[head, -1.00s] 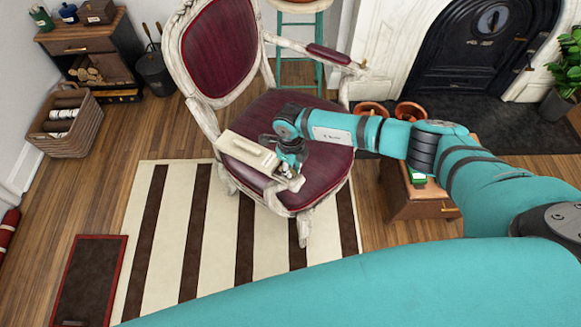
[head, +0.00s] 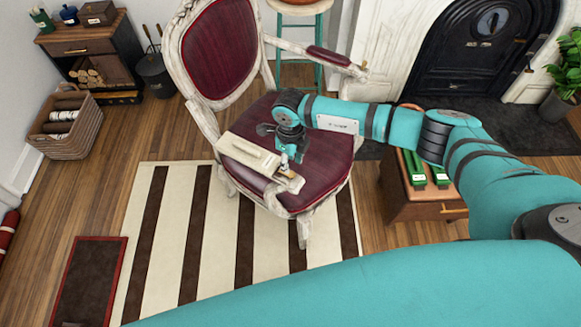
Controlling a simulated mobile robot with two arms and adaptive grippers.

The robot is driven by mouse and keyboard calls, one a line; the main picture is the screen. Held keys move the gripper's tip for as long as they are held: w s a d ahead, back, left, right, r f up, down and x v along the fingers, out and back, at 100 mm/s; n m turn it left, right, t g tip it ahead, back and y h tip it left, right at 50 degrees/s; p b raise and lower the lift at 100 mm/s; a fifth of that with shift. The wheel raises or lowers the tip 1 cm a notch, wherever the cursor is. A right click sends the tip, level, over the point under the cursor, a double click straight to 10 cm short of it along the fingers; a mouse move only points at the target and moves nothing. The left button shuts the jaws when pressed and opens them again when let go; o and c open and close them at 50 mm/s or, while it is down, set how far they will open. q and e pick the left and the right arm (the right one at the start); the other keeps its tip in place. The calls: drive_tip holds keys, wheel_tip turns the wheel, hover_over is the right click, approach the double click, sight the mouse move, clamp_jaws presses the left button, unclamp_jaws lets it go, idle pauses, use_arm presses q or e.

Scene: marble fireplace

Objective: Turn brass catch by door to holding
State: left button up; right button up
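A long cream box (head: 247,152) with a handle-like strip on top lies across the front left of the red chair seat (head: 322,160). Its near right end (head: 290,181) shows a brownish, wood-coloured part. My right gripper (head: 286,163) points down just above that end; I cannot tell whether it touches it. Its fingers are too small and partly hidden to show whether they are open or shut. The brass catch is too small to make out for certain. My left gripper is out of view.
The carved white chair stands on a striped rug (head: 170,230). A small wooden side table (head: 400,205) with green items (head: 412,172) stands to the right, below my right arm. The fireplace (head: 470,50) is behind. The rug left of the chair is clear.

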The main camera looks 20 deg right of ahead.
wheel_tip(320, 180, up, 7)
idle(0.3)
drive_tip(key=shift+r, duration=0.1)
